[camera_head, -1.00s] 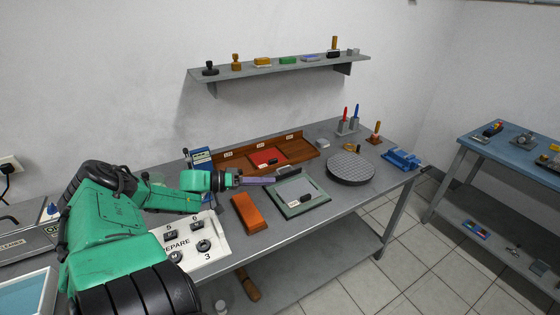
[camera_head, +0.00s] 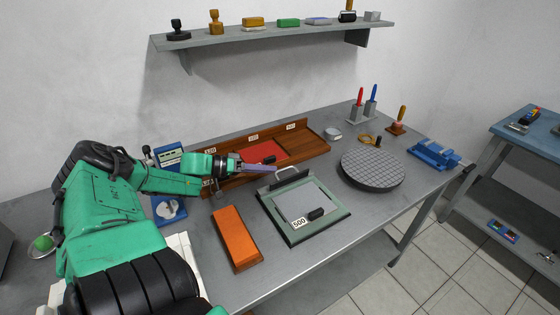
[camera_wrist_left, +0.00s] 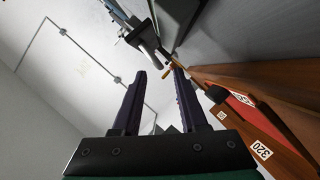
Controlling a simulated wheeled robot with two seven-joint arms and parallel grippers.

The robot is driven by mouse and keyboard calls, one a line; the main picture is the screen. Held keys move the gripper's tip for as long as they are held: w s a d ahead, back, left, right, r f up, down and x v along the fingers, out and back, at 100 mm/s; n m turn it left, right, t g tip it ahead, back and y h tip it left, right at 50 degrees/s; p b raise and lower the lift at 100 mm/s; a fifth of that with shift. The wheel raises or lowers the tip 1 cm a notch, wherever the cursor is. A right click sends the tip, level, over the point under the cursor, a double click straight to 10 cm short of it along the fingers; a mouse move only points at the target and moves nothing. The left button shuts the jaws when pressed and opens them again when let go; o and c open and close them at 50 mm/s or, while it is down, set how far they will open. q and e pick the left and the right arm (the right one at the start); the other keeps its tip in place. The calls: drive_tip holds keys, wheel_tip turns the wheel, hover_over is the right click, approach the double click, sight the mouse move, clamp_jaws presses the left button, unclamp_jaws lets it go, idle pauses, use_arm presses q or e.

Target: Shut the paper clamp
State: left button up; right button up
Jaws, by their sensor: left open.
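The paper clamp, a dark bar with a light wire handle (camera_head: 287,172), is at the board's back edge and looks raised. My left gripper (camera_head: 271,167) is just behind and left of the clamp, apart from it as far as I can tell. In the left wrist view its two dark fingers (camera_wrist_left: 156,80) are spread with nothing held between them. My right gripper is out of view.
A wooden tray (camera_head: 312,143) with a red inset stands close behind the gripper. An orange block (camera_head: 236,239) lies left of the board. A round grey plate (camera_head: 372,168) and a blue vise (camera_head: 434,154) are to the right. Bare bench lies between board and plate.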

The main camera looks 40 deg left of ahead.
sight(281, 170)
use_arm(q)
drive_tip(key=b+x, duration=0.4)
drive_tip(key=shift+w+d+f, duration=0.15)
drive_tip(key=shift+w+f, duration=0.05)
drive_tip(key=shift+f, duration=0.3)
drive_tip(key=shift+w+d+r, duration=0.1)
drive_tip(key=shift+w, duration=0.1)
drive_tip(key=shift+r, duration=0.2)
clamp_jaws()
